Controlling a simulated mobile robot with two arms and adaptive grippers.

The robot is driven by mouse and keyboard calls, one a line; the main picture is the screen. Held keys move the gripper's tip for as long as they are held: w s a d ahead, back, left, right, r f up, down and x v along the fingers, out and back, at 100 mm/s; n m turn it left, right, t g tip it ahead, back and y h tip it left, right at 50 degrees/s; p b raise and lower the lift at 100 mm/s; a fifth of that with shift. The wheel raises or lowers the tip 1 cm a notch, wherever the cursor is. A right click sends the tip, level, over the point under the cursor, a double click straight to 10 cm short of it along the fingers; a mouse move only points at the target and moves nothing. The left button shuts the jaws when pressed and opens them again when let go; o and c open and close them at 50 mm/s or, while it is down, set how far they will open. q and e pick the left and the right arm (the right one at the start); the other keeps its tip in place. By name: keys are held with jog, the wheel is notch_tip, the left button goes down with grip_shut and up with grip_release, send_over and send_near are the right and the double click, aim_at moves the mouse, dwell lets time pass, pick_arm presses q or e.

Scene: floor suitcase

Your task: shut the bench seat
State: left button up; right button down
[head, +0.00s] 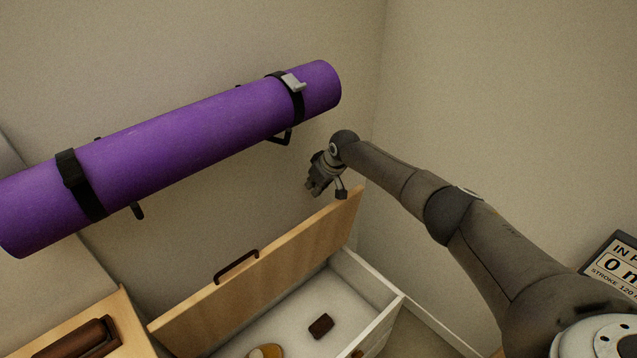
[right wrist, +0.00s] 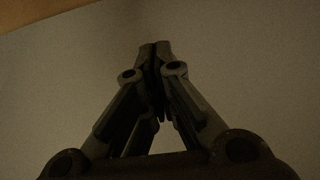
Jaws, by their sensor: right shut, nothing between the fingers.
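The bench seat is a light wooden lid (head: 290,243) with a dark handle (head: 236,267) in the head view. It stands raised and tilted at the back of the white-walled bench box (head: 370,277), whose inside is open to view. My right gripper (head: 312,187) is shut and empty, just behind and above the lid's upper edge near its right end. I cannot tell whether it touches the lid. In the right wrist view the fingers (right wrist: 156,48) meet before a plain grey surface, with a wooden strip at the top left corner. My left gripper is not in view.
A small brown block (head: 321,326) and a round tan item (head: 266,351) lie in the box. A purple roll (head: 180,155) hangs on the wall above. A brown object (head: 80,340) lies on a wooden top at the lower left. A sign (head: 615,265) stands at the right.

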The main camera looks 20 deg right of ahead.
jog(key=s, duration=0.1)
jog(key=s+d+p, duration=0.1)
jog(key=s+p, duration=0.1)
jog(key=shift+s+d+f, duration=0.2)
jog(key=shift+s+f, duration=0.05)
jog(key=shift+s, duration=0.1)
jog(key=shift+s, duration=0.1)
